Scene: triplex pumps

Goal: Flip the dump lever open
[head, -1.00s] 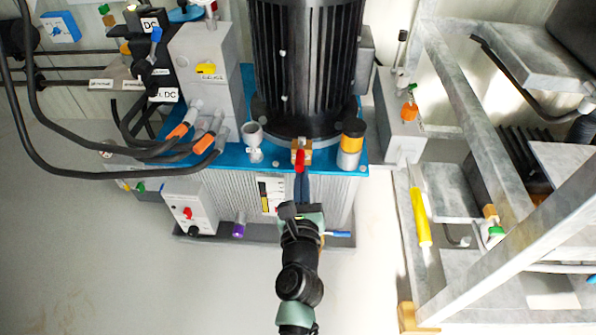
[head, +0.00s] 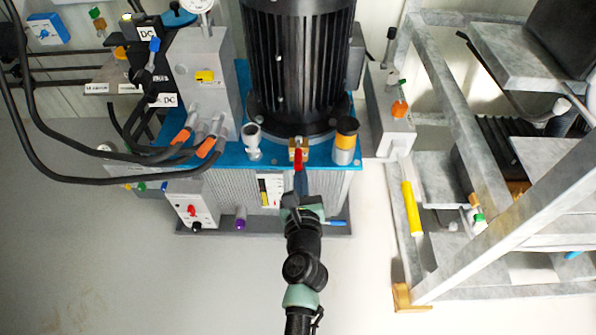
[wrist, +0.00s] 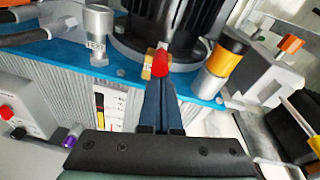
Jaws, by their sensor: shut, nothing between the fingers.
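A red lever (head: 298,160) sits on a small brass valve block (head: 292,152) at the front edge of the blue deck, below the black motor. No label on it is readable. In the wrist view the red lever (wrist: 160,66) shows end-on in front of the brass block (wrist: 148,72). My gripper (head: 300,176) is shut and empty, its dark blue fingers pointing at the lever. In the wrist view the gripper's fingertips (wrist: 160,84) are at the lever's near end. I cannot tell whether they touch it. The fingers hide the area just below the lever.
A grey cup-topped fitting (head: 253,141) stands left of the lever, and an orange-and-grey cylinder (head: 345,141) stands right. Black hoses (head: 100,150) loop at the left. A metal frame rack (head: 440,110) stands at the right. The floor in front is clear.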

